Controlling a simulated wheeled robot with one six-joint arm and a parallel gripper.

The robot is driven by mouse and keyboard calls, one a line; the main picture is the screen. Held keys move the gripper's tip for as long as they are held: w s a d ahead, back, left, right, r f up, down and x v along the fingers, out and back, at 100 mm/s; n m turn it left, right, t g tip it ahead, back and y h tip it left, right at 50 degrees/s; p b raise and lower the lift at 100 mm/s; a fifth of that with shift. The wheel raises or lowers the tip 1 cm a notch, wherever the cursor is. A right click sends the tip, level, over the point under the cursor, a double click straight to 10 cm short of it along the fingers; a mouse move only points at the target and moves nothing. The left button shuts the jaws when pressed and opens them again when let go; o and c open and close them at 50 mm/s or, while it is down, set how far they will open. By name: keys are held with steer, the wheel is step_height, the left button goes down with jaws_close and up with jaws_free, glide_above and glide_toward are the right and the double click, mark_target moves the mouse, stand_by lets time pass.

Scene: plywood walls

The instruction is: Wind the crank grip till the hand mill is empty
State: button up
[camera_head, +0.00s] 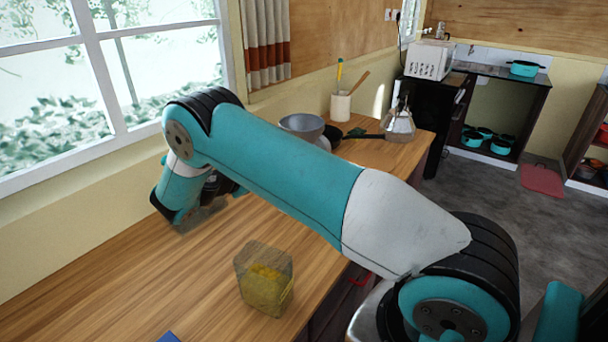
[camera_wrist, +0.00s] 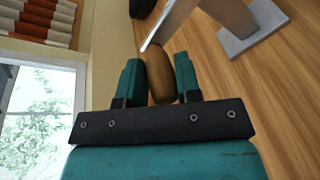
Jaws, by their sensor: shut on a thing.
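In the wrist view, my gripper (camera_wrist: 159,82) has its two teal fingers on either side of the brown wooden crank grip (camera_wrist: 160,70) and is shut on it. A pale metal crank arm (camera_wrist: 170,20) runs up from the grip's far end. The hand mill shows only in part, as a brown body (camera_wrist: 230,14) on a grey base plate (camera_wrist: 252,28) on the wooden worktop. Its hopper and contents are out of this view. In the head view, my arm hides most of the gripper and the mill, and I cannot see how full the mill is.
In the head view, a clear container with yellow contents (camera_head: 264,290) stands on the near worktop (camera_head: 130,275). Behind my arm are a metal bowl (camera_head: 302,123), a white utensil pot (camera_head: 341,106) and a glass flask (camera_head: 398,126). A window (camera_head: 100,80) borders the left side.

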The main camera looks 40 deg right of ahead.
steer(key=shift+w+r, duration=0.1)
steer(key=shift+w, duration=0.1)
steer(key=f, duration=0.1)
steer(key=f+b, duration=0.2)
steer(key=shift+d+f, duration=0.2)
steer(key=shift+d, duration=0.1)
steer(key=shift+s+d+f+b, duration=0.1)
steer(key=shift+s+f+b, duration=0.1)
steer(key=shift+s+f, duration=0.35)
steer(key=shift+s+d+f+b, duration=0.1)
steer(key=shift+s+f+b, duration=0.15)
steer(key=shift+f, duration=0.4)
steer(key=o, duration=1)
